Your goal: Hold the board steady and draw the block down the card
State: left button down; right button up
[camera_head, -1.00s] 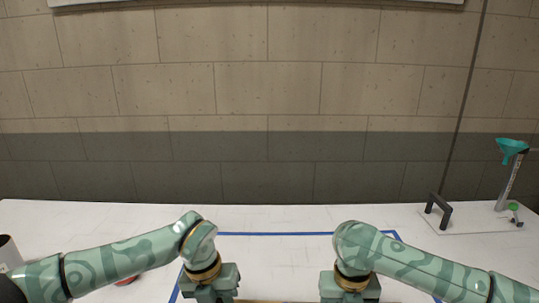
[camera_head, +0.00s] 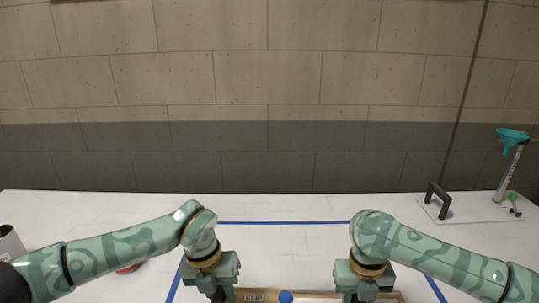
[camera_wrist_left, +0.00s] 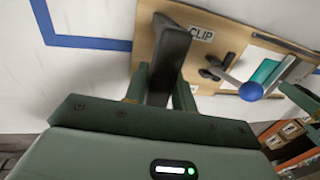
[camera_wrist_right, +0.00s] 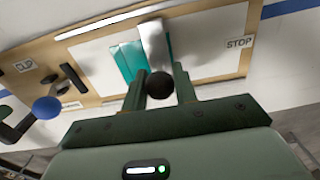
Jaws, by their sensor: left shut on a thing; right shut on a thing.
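The wooden board (camera_head: 325,295) shows only its far edge in the head view. My left gripper (camera_head: 223,292) is shut on a black handle (camera_wrist_left: 170,55) beside the CLIP label (camera_wrist_left: 201,34). A blue ball-ended lever (camera_wrist_left: 250,91) is at that end, and its ball also shows in the right wrist view (camera_wrist_right: 46,108). My right gripper (camera_wrist_right: 160,85) is shut on the black knob (camera_wrist_right: 161,88) of a silver block (camera_wrist_right: 155,45), which sits on the white card (camera_wrist_right: 205,55). A teal band (camera_wrist_right: 125,62) lies on the card, on the block's clip side.
Blue tape (camera_head: 280,223) outlines the work area on the white table. A white and black container (camera_head: 10,245) is at far left.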

pick_arm(q)
jog(key=shift+f, duration=0.1)
pick_arm(e)
jog(key=shift+d, duration=0.2)
pick_arm(q)
jog(key=shift+a, duration=0.1)
pick_arm(e)
jog(key=shift+d, duration=1)
jog(key=shift+d, duration=1.1)
jog(key=shift+s+d, duration=0.15)
jog(key=shift+d, duration=0.75)
